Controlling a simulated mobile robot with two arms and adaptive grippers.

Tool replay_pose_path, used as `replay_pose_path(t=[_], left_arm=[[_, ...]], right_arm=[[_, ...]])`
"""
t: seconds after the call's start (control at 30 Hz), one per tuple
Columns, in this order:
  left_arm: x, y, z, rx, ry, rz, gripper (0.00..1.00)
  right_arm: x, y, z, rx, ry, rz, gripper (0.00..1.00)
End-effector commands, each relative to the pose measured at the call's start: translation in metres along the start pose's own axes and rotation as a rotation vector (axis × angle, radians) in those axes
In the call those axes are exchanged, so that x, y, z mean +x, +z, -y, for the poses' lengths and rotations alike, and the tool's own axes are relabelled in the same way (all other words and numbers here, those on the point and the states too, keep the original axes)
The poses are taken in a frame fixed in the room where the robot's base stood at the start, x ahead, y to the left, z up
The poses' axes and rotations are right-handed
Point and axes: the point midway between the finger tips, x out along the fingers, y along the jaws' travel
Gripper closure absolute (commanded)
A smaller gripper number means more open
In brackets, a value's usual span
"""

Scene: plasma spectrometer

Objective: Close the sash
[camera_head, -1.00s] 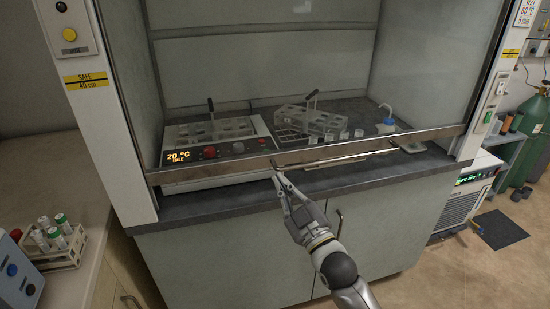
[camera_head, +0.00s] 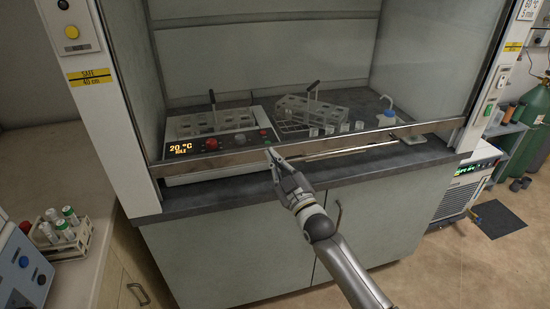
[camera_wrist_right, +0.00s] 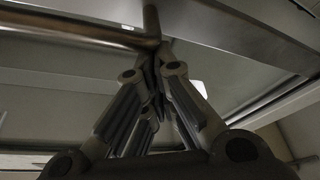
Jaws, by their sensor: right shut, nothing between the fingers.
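The sash is a glass pane with a metal bottom rail (camera_head: 215,161) across the front of the fume hood. It is partly raised, with an open gap between the rail and the dark worktop. My right gripper (camera_head: 269,152) is shut and empty, with its tips at the middle of the rail. In the right wrist view, the shut fingers (camera_wrist_right: 155,55) point at a brownish bar (camera_wrist_right: 75,32). I cannot tell if they touch it. My left gripper is out of view.
Inside the hood stand a heating block reading 20 °C (camera_head: 180,149), a tube rack (camera_head: 310,108) and a wash bottle (camera_head: 387,113). A bench with a vial rack (camera_head: 62,238) is at left.

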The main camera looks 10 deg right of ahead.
Motion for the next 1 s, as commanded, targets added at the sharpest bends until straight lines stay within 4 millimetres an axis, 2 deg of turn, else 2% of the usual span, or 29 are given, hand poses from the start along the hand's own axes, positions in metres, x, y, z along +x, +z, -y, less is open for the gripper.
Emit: replay_pose_path(t=[0.33,0.73,1.0], left_arm=[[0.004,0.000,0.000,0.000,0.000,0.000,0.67],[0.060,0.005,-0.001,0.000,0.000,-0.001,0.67],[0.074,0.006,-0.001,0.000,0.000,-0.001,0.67]], right_arm=[[-0.002,0.004,0.003,0.001,0.000,0.001,1.00],[-0.024,0.068,0.044,0.002,-0.003,0.008,1.00],[-0.030,0.085,0.055,0.001,-0.001,0.006,1.00]])
